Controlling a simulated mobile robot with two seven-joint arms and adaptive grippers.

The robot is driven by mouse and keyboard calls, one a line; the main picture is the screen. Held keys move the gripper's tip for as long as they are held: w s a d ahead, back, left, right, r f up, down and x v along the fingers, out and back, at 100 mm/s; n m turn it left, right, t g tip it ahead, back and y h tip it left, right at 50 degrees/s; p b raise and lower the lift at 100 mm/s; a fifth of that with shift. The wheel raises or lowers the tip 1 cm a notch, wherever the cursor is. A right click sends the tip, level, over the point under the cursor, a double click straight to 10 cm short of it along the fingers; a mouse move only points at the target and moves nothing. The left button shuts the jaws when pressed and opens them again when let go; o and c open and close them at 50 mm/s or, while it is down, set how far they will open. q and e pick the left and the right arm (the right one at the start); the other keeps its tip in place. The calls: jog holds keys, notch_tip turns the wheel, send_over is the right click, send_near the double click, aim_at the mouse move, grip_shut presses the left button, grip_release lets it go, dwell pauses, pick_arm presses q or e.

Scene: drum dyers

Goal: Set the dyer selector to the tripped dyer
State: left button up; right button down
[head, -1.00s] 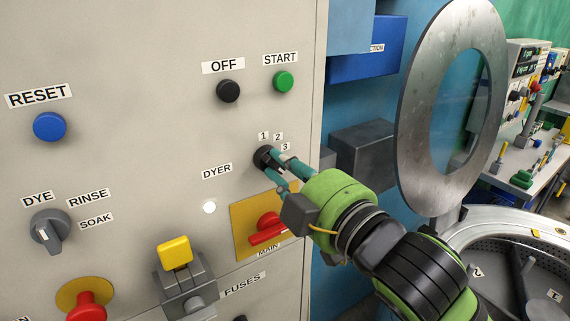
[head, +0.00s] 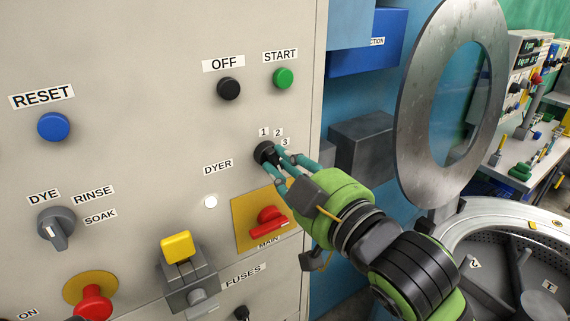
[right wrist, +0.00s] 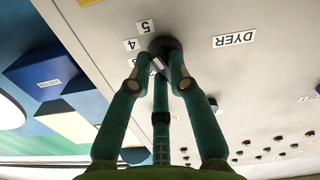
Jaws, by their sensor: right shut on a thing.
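The dyer selector (head: 264,151) is a small black knob on the grey panel, below the labels 1, 2 and 3 (head: 277,135) and beside the DYER label (head: 218,167). My right gripper (head: 272,159) is shut on this knob, coming from the lower right. In the right wrist view the teal fingers of the gripper (right wrist: 164,62) close around the dark knob (right wrist: 165,45), and the labels appear upside down. The fingers hide much of the knob, and I cannot read which number it points to. My left gripper is out of view.
A red MAIN switch (head: 268,219) sits just under my right fingers. OFF (head: 228,88) and START (head: 283,77) buttons are above. A yellow-topped switch (head: 177,247) juts out at lower left. The open round drum lid (head: 425,100) stands close right of the panel.

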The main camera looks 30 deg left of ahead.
jog(key=c, duration=1.1)
grip_release()
jog(key=shift+c, duration=0.2)
jog(key=shift+d, duration=0.2)
jog(key=v, duration=1.1)
jog(key=shift+s+d, duration=0.15)
jog(key=shift+d, duration=0.1)
jog(key=shift+f, duration=0.1)
